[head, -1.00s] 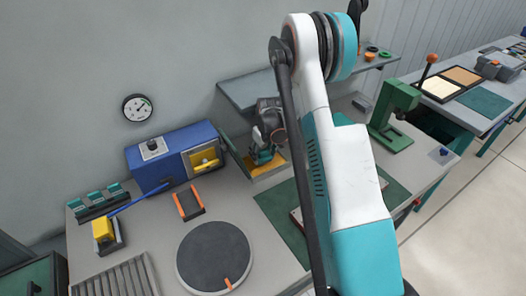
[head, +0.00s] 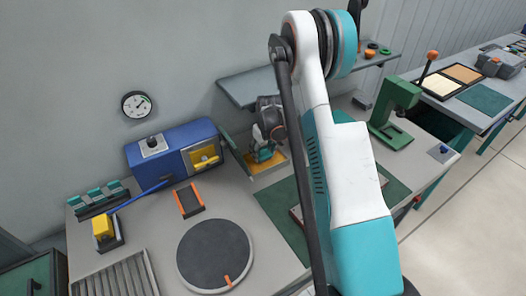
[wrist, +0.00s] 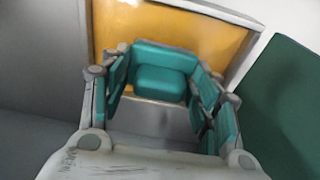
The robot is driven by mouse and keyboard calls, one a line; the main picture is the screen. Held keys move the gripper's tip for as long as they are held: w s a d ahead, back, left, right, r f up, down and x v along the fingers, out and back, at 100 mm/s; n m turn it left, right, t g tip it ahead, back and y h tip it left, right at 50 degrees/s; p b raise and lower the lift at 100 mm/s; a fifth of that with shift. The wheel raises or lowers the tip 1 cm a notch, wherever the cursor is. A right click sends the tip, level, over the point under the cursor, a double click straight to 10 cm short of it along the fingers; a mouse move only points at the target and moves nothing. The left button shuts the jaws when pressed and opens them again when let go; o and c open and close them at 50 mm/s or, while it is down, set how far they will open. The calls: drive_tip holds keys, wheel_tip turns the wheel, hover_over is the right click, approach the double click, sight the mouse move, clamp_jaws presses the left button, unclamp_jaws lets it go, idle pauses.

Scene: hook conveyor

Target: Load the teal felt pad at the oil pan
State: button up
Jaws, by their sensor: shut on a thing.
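My gripper (head: 265,153) reaches down over the oil pan (head: 282,158), a shallow grey-rimmed tray with an amber-orange floor, just right of the blue box. In the wrist view, the teal-faced fingers of my gripper (wrist: 160,100) close around a teal block, which appears to be the teal felt pad (wrist: 165,78). The pad is in front of the orange floor of the oil pan (wrist: 225,42). I cannot tell whether the pad touches the floor. In the head view my wrist and fingers hide most of the pad.
A blue box (head: 172,157) with a yellow front stands left of the pan. A rack (head: 103,200) with several teal pieces is at far left. A round dark plate (head: 214,250) lies in front. A green mat (head: 277,203) and green press (head: 395,112) are to the right.

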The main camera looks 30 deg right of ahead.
sight(263, 148)
drive_tip(key=shift+s+f+b, duration=0.1)
drive_tip(key=shift+f+b, duration=0.3)
drive_tip(key=shift+b, duration=0.3)
idle(2.0)
drive_tip(key=shift+r, duration=0.15)
drive_tip(key=shift+r+p, duration=1.3)
drive_tip(key=shift+r, duration=2.1)
